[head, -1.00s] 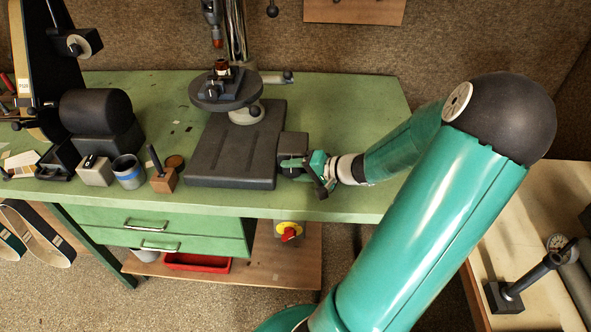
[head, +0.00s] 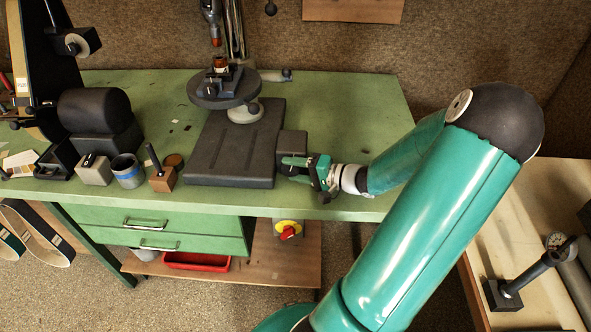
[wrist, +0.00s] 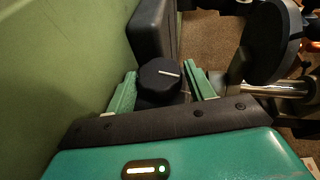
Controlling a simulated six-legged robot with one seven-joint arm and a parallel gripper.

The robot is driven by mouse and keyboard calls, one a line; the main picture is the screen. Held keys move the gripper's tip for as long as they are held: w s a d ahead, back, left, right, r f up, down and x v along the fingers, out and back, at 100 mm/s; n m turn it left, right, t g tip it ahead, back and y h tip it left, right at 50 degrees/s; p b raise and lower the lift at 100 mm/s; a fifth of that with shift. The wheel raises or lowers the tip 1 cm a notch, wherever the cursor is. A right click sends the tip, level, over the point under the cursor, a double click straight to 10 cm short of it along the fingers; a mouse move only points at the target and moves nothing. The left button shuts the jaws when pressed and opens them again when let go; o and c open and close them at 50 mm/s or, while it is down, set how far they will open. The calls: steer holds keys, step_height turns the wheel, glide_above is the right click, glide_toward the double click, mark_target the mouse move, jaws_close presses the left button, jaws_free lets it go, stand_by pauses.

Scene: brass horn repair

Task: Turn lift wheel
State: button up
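A dark faceted knob with a white line (wrist: 160,82), which I take for the lift wheel, sits between my two green fingers in the wrist view. My gripper (wrist: 160,88) looks open around it, with a finger on each side and narrow gaps; contact is unclear. In the head view my gripper (head: 292,168) is at the front right of the drill press base (head: 228,160), beside a dark block (head: 292,143).
A grinder (head: 97,110), grey cup (head: 127,170) and wooden block (head: 163,181) are left. A red-and-yellow switch (head: 288,230) is below. The right of the green bench (head: 365,115) is clear.

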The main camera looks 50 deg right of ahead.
steer(key=shift+o, duration=1.1)
